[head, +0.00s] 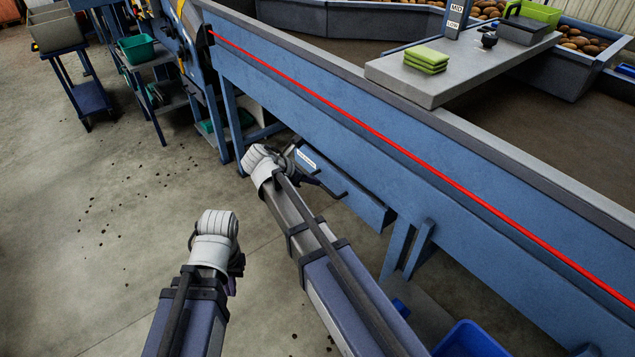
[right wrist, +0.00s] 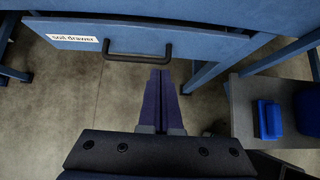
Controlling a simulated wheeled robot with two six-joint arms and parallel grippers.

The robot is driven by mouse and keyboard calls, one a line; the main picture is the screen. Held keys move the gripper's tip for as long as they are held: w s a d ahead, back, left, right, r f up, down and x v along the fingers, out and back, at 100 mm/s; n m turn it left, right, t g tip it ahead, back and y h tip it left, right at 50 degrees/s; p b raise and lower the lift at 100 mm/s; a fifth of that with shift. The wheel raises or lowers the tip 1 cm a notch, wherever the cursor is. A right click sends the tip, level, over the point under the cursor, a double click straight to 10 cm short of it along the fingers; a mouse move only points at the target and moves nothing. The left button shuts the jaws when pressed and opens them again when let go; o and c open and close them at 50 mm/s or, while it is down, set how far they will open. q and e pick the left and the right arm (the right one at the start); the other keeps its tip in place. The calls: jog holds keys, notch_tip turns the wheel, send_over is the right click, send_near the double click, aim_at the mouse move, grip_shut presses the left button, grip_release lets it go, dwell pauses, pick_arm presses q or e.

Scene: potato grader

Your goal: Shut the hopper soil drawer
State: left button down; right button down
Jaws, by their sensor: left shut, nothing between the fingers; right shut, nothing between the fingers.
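The soil drawer (head: 350,194) is a blue box with a white label, low under the blue side of the machine in the head view. In the right wrist view its front (right wrist: 205,45) shows a "soil drawer" label and a black bar handle (right wrist: 137,53). I cannot tell how far it stands out. My right gripper (right wrist: 161,74) is shut and empty, its tips just in front of the handle's right end; contact is unclear. In the head view the right gripper (head: 310,179) is beside the drawer front, partly hidden by its wrist. My left gripper (head: 236,264) is shut, empty and mostly hidden, over open floor.
Blue machine legs (head: 405,250) stand right of the drawer. A blue bin (head: 468,340) is at the lower right. A cart with a green bin (head: 137,48) and another with grey bins (head: 58,32) stand at the back left. The floor at left is clear except for soil crumbs.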

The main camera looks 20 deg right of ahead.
aim_at(346, 177)
jog(key=b+x, duration=0.1)
jog(key=x, duration=0.2)
jog(key=d+r+b+x, duration=0.1)
jog(key=b+x, duration=0.1)
jog(key=x, duration=0.1)
jog(key=b+x, duration=0.1)
jog(key=x, duration=0.2)
jog(key=shift+w+d+f+b, duration=0.1)
jog(key=shift+w+d+b, duration=0.2)
jog(key=shift+w+d, duration=0.25)
jog(key=shift+d, duration=0.45)
jog(key=shift+w+d, duration=0.2)
jog(key=shift+d, duration=0.4)
jog(key=shift+w+d, duration=0.25)
jog(key=shift+d, duration=0.35)
